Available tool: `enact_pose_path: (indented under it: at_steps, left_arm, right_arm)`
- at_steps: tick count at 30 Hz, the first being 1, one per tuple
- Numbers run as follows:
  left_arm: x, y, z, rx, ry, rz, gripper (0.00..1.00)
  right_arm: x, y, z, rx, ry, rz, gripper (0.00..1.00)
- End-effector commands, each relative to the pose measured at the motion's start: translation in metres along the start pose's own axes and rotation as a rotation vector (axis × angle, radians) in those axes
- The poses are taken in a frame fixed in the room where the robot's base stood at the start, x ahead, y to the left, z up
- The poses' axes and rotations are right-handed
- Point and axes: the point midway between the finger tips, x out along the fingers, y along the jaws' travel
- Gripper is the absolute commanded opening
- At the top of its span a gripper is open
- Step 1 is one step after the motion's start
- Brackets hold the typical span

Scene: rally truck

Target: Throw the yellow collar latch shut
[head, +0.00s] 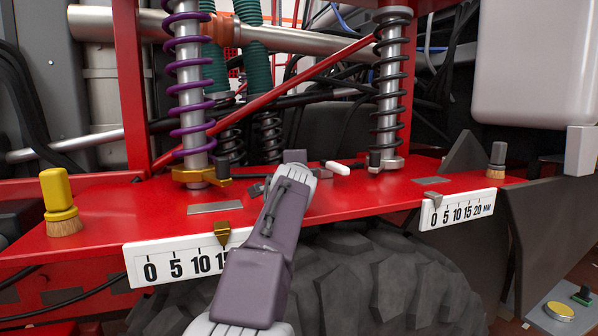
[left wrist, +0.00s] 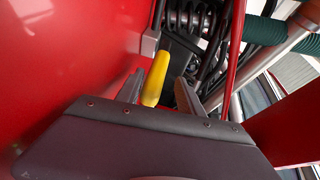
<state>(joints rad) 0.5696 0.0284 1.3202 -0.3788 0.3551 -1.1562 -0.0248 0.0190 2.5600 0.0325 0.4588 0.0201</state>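The yellow collar (head: 203,176) sits at the foot of the purple-spring damper (head: 188,85) on the red deck. A yellow latch handle (left wrist: 154,80) shows in the left wrist view, standing between the fingers of my left gripper (left wrist: 159,88). The fingers are apart, with a visible gap between the handle and the right-hand finger. In the head view my left arm comes up from the bottom centre to beside the yellow collar and hides the handle. My right gripper is in neither view.
A black-spring damper (head: 389,85) stands to the right, with a white handle (head: 338,168) at its foot. A yellow brush (head: 59,200) stands at the left. Scales (head: 165,264) and (head: 458,210) line the deck's front edge. A red diagonal bar (head: 270,95) crosses behind.

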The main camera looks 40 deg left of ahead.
Motion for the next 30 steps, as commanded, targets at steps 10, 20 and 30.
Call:
enact_pose_path:
  at_steps: [10,20,30]
  left_arm:
    - [-0.032,0.0,0.0,-0.001,0.003,-0.007,0.44]
    - [-0.088,0.0,0.001,-0.001,0.001,-0.003,0.44]
    - [-0.091,0.0,0.001,-0.001,0.0,0.0,0.44]
  right_arm:
    - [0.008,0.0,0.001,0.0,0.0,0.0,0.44]
    - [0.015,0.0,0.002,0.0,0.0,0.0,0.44]
    - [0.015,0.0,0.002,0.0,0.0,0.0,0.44]
